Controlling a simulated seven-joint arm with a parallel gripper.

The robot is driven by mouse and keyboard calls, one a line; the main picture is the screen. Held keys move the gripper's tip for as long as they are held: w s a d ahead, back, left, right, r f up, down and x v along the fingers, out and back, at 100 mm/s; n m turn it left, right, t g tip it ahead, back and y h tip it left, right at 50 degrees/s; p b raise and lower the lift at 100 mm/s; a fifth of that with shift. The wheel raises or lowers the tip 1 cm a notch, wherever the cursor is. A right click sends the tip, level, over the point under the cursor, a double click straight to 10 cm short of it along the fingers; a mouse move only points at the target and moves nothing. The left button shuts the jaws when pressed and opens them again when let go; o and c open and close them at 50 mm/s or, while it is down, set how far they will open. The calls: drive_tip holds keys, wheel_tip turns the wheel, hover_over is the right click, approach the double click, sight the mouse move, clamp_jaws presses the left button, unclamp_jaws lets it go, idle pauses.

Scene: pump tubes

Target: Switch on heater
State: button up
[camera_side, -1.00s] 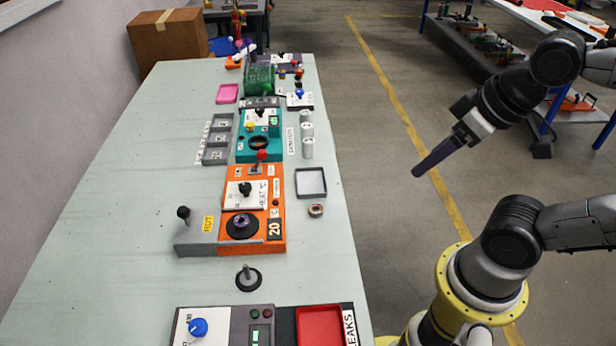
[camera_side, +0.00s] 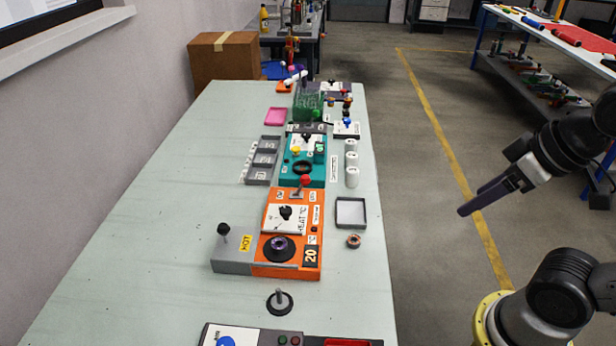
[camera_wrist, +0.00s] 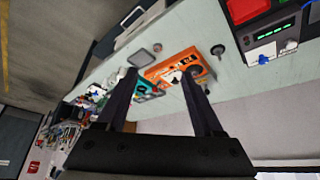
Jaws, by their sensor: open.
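The heater (camera_side: 289,243) is an orange box on the bench in the side view. The heater also shows in the wrist view (camera_wrist: 175,67), between and beyond my fingers. My gripper (camera_side: 464,211) is open and empty, in the air right of the bench and well apart from the heater. Its two fingers also show in the wrist view (camera_wrist: 158,73).
A grey block (camera_side: 231,252) with a black-knobbed lever and a HOT label adjoins the heater's left. A teal device (camera_side: 304,167) stands behind it. A grey tray (camera_side: 351,212) and a copper ring (camera_side: 354,241) lie to its right. The bench's left side is clear.

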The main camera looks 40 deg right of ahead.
drive_tip(key=shift+c, duration=1.2)
drive_tip(key=shift+s+a+m, duration=0.1)
drive_tip(key=shift+a+m, duration=0.2)
drive_tip(key=shift+c, duration=1.1)
drive_tip(key=a+r+m+y, duration=0.1)
drive_tip(key=w+a+r+m+y, duration=0.1)
drive_tip(key=a, duration=0.1)
drive_tip(key=w+a+r, duration=0.1)
drive_tip(key=shift+w+a+m+g+y, duration=0.25)
drive_tip(key=shift+m+g+y, duration=0.15)
clamp_jaws()
drive_tip(key=w+f+m+y, duration=0.1)
drive_tip(key=w+m+y, duration=0.75)
drive_tip(key=w, duration=1.25)
drive_tip(key=w+d+f+m+t, duration=0.3)
drive_tip(key=w+d+f+m, duration=0.8)
drive_tip(key=d+f, duration=0.45)
drive_tip(key=s+d+f+m, duration=0.2)
drive_tip(key=d+f, duration=0.1)
drive_tip(key=f, duration=0.4)
drive_tip(key=shift+d+f+t+h, duration=0.35)
drive_tip(key=shift+d+t, duration=0.05)
drive_tip(key=shift+s, duration=0.1)
